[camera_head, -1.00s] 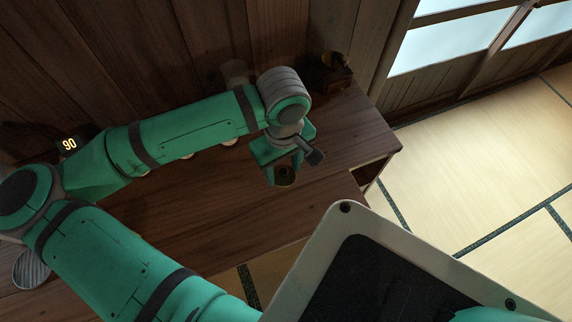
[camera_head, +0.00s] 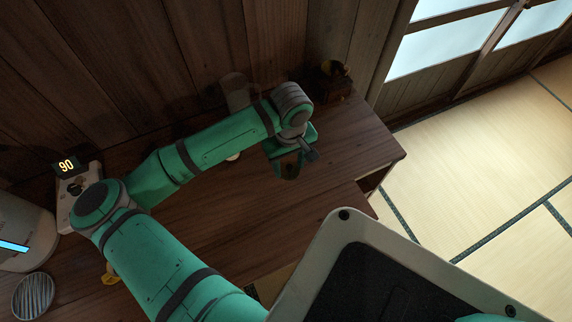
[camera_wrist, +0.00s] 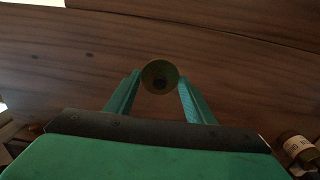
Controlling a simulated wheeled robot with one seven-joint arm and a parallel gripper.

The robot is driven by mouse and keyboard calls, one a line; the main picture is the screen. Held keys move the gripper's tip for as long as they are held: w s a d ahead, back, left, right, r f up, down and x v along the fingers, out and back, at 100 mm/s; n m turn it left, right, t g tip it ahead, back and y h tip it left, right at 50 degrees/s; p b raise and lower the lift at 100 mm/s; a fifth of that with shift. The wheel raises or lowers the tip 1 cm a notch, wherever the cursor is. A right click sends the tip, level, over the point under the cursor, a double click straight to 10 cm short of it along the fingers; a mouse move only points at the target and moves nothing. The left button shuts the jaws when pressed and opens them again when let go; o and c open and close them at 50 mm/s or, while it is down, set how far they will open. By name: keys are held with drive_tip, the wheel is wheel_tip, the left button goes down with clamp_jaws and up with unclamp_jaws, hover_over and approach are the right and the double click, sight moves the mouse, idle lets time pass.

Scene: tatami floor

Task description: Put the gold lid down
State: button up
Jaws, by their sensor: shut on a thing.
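The gold lid (camera_wrist: 160,76) is a small, round, dull gold piece with a dark centre, seen between my fingertips in the wrist view. My gripper (camera_wrist: 157,88) is shut on it, one teal finger on each side. In the head view my gripper (camera_head: 289,172) hangs over the right part of the dark wooden table (camera_head: 350,150). The lid is hard to make out there, in shadow and partly behind the fingers. I cannot tell whether the lid touches the tabletop.
At the left are a white device with a "90" display (camera_head: 66,166), a pale cylinder (camera_head: 22,235) and a striped round piece (camera_head: 33,295). A grey cylinder (camera_head: 236,90) and dark object (camera_head: 335,80) stand by the wall. A bottle (camera_wrist: 297,150) shows lower right.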

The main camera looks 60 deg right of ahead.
sight(289, 167)
drive_tip(key=shift+w+d+f, duration=0.1)
drive_tip(key=shift+d+f, duration=0.2)
drive_tip(key=shift+f, duration=0.2)
drive_tip(key=shift+w+d+f, duration=0.15)
drive_tip(key=shift+d+f, duration=0.05)
drive_tip(key=shift+f, duration=0.85)
drive_tip(key=shift+w+f, duration=0.1)
drive_tip(key=shift+f, duration=0.65)
drive_tip(key=shift+f, duration=0.1)
drive_tip(key=o, duration=1)
wheel_tip(289, 167, up, 12)
